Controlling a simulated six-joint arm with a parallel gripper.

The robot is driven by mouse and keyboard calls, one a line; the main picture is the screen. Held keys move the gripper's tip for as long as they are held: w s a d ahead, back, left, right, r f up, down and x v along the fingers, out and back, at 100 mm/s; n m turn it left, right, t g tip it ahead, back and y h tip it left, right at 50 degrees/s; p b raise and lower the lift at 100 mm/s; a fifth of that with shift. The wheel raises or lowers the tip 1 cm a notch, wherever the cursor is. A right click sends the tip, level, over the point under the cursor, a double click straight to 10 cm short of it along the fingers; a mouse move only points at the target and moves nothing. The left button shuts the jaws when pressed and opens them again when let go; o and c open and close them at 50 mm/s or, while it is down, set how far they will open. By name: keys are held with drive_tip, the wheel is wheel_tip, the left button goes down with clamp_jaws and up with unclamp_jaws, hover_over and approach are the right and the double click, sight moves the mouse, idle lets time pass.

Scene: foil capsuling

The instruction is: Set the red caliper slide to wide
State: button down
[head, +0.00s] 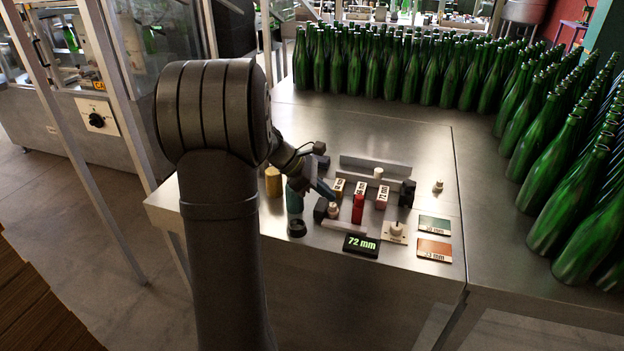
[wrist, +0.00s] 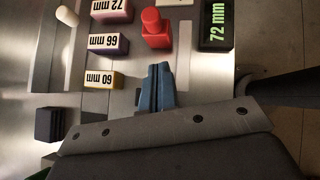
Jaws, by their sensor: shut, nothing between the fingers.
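The red slide (head: 357,208) stands upright in front of a row of marked blocks. It also shows in the wrist view (wrist: 156,32), beside the purple 66 mm block (wrist: 108,44). The yellow 60 mm block (wrist: 104,78) lies to one side and the pink 72 mm block (wrist: 111,11) to the other. My gripper (head: 329,191) is low over the table, left of the slide. In the wrist view its blue fingers (wrist: 154,78) are together and empty, near the 60 mm block, with a small gap to the slide.
A black display (head: 361,244) reads 72 mm. A knob (head: 396,231) sits beside it, with a green card (head: 434,225) and an orange card (head: 434,249) to the right. A dark block (head: 407,193) stands right of the row. Many green bottles (head: 400,65) fill the back and right.

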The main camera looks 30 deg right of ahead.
sight(358, 208)
drive_tip(key=shift+s+d+f, duration=0.1)
drive_tip(key=shift+s+d, duration=0.25)
drive_tip(key=shift+d, duration=0.3)
drive_tip(key=shift+s+d, duration=0.4)
drive_tip(key=shift+d, duration=0.2)
drive_tip(key=shift+s+d+f, duration=0.1)
drive_tip(key=shift+s+d, duration=0.25)
drive_tip(key=shift+d, duration=0.3)
drive_tip(key=shift+s+d+r, duration=0.1)
drive_tip(key=shift+s+d, duration=0.4)
drive_tip(key=shift+d, duration=0.1)
